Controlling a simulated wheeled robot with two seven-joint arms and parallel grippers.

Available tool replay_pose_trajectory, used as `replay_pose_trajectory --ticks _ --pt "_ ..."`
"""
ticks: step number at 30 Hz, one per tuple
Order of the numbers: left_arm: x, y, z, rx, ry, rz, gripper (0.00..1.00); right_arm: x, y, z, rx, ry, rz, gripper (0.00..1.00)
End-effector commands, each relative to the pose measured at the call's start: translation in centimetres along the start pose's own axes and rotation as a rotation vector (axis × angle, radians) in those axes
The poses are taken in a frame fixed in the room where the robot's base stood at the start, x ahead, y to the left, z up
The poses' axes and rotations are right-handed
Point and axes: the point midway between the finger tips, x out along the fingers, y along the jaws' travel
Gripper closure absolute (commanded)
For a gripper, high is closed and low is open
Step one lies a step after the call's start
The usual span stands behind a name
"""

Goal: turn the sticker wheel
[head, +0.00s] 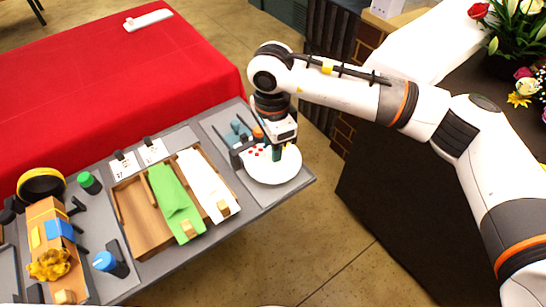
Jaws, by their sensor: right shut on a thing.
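The sticker wheel is a white round disc (274,172) at the right end of the grey table. Several small red marks show on its left part. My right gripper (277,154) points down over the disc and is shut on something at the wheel. Its fingers and wrist hide the middle of the disc, so the exact held part cannot be made out. My left gripper is not in view.
A wooden tray (119,206) with green and white cloths lies left of the wheel. Bottles, tape and a yellow-flowered bundle (50,264) crowd the left end. A red-covered table (100,85) stands behind; a dark counter with flowers (521,45) is at right.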

Motion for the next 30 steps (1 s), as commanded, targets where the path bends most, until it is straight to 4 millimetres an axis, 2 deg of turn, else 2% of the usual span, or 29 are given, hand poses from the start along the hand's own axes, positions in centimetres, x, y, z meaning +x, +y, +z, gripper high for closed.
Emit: replay_pose_trajectory --ticks 1,3,12,30 --pt "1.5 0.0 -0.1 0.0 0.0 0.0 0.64 0.6 0.1 0.0 -0.039 -0.002 0.005 0.96" --pt "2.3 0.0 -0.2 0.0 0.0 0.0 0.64 0.5 0.1 0.0 -0.093 -0.003 0.005 0.96" --pt "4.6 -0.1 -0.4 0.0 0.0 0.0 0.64 0.2 0.1 0.0 -0.268 -0.006 0.004 0.96" --pt "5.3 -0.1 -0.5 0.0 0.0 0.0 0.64 -0.2 0.1 0.0 -0.344 -0.006 0.002 0.96"
